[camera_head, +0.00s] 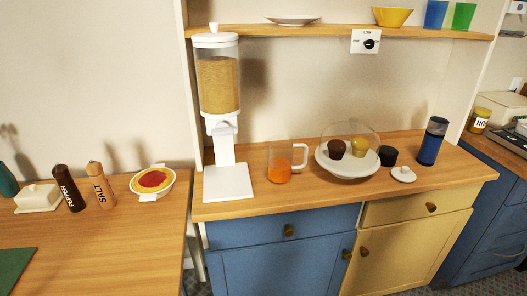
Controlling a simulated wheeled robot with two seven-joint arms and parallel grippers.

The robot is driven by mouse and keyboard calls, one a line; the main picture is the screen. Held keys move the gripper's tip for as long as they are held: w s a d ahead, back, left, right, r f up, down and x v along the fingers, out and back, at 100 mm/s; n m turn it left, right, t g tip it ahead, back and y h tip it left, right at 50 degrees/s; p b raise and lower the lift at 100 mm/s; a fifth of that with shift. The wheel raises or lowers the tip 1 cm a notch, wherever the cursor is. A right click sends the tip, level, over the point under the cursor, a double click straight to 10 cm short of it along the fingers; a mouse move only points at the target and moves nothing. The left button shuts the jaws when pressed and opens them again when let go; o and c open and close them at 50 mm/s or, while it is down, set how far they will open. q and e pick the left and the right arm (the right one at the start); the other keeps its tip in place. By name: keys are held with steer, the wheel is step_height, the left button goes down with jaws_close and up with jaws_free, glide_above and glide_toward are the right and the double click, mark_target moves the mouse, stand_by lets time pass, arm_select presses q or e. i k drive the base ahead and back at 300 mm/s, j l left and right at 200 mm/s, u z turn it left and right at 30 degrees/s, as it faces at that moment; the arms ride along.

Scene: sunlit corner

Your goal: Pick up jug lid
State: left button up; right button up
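A small white lid (403,175) with a knob on top lies on the wooden counter at the right, in front of a short black round object. It looks like the jug lid. A clear jug (279,166) with a white handle and some orange liquid stands open on the counter, left of a domed cake stand. Neither of my grippers is in view, so nothing is shown touching the lid or the jug.
The white cake stand (347,170) holds two small cakes under a clear dome. The black object (388,155) and a blue flask (432,142) stand nearby. A tall grain dispenser (226,180) is at left. A shelf (310,32) runs above; the front counter strip is clear.

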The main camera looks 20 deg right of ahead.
mark_target(403, 173)
steer(key=z, duration=1.75)
steer(key=i+l, duration=0.2)
steer(key=i, duration=0.15)
steer(key=i+l, duration=0.15)
steer(key=i, duration=0.2)
